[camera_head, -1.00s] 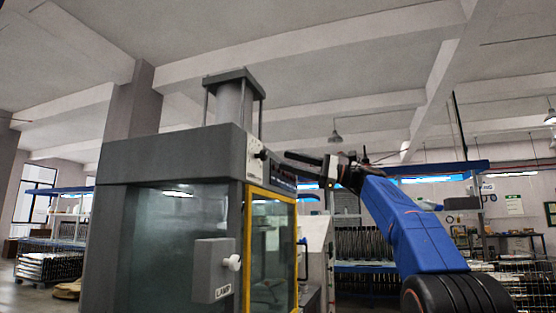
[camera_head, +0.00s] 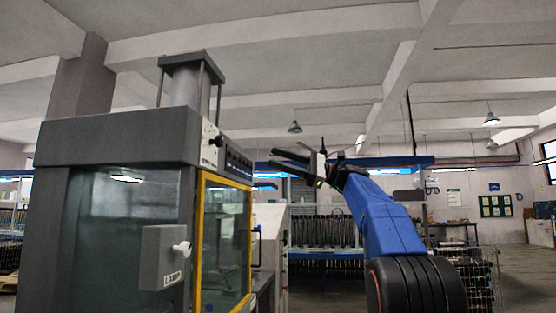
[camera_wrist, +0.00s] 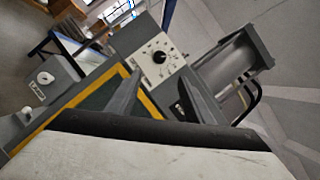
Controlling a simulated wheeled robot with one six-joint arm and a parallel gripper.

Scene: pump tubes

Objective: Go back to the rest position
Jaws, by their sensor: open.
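My gripper (camera_head: 292,161) is raised in front of the right side of a grey machine in the head view, its fingers pointing left toward the machine's control panel. The fingers are apart with nothing seen between them. In the wrist view the two dark fingers of my gripper (camera_wrist: 160,92) reach toward the machine, with a white dial plate (camera_wrist: 158,57) beyond them. The grey machine (camera_head: 115,138) has a glass front, a yellow-framed side door (camera_head: 224,243) and a cylinder on top. The gap between my fingers and the panel cannot be judged exactly.
A grey box with a white knob (camera_head: 163,256) sticks out from the machine's front. Blue-topped racks (camera_head: 330,229) stand behind, and a wire cage (camera_head: 478,272) stands at the right. Open floor (camera_head: 520,275) shows at the far right. The air above my arm is clear.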

